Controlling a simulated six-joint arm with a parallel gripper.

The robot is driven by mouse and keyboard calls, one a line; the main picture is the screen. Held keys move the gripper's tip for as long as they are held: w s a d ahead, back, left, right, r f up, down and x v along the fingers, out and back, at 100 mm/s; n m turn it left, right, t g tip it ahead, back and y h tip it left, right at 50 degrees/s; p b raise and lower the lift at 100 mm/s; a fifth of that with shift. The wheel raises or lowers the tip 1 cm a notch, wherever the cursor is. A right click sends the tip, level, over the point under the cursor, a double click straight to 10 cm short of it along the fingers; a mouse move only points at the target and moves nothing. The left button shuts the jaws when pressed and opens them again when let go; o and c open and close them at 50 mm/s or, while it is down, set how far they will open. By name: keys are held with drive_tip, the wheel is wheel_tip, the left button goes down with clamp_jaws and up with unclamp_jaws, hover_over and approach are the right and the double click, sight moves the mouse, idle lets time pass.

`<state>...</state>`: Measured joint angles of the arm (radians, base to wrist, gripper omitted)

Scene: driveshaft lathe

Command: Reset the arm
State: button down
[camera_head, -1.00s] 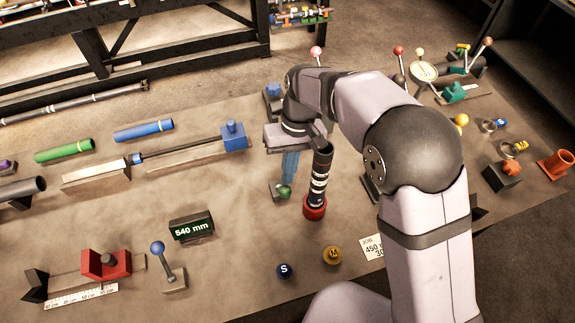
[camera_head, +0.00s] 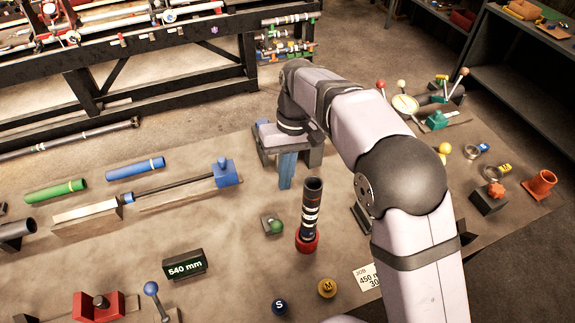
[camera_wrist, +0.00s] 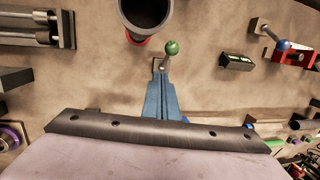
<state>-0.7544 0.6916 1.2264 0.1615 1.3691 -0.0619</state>
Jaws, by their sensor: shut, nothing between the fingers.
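My gripper (camera_head: 285,187) hangs above the middle of the bench (camera_head: 225,235), fingers pointing down. Its blue fingers are shut together with nothing between them; they also show in the wrist view (camera_wrist: 160,78). A dark ringed tube (camera_head: 311,205) stands upright in a red base (camera_head: 307,242), just right of and nearer than the fingers in the head view. A small lever with a green knob (camera_head: 277,227) is below the fingers in the head view. In the wrist view the green knob (camera_wrist: 171,47) lies just beyond the fingertips, and the tube's open mouth (camera_wrist: 146,12) is at the top edge.
A blue tube (camera_head: 135,168), a green tube (camera_head: 55,191) and a rod on a long stand (camera_head: 165,190) lie at left. A 540 mm sign (camera_head: 184,264) and a blue-knobbed lever (camera_head: 152,289) stand in front. A dial gauge (camera_head: 404,104) is at back right.

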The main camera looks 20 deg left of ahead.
drive_tip(key=shift+b+v, duration=0.3)
drive_tip(key=shift+v, duration=2)
drive_tip(key=shift+d, duration=0.1)
drive_tip(key=w+d+f+m+t, duration=0.1)
drive_tip(key=d+f+m, duration=0.1)
drive_tip(key=d, duration=0.8)
drive_tip(key=w+d+f+m, duration=0.1)
drive_tip(key=d+m, duration=0.2)
drive_tip(key=d, duration=0.6)
drive_tip(key=s+d+f+m+t, duration=0.1)
drive_tip(key=s+d+f+m, duration=0.2)
drive_tip(key=s+d+f, duration=0.4)
drive_tip(key=s+d, duration=0.6)
drive_tip(key=d, duration=0.3)
drive_tip(key=shift+d+f+m, duration=0.2)
drive_tip(key=shift+m, duration=0.2)
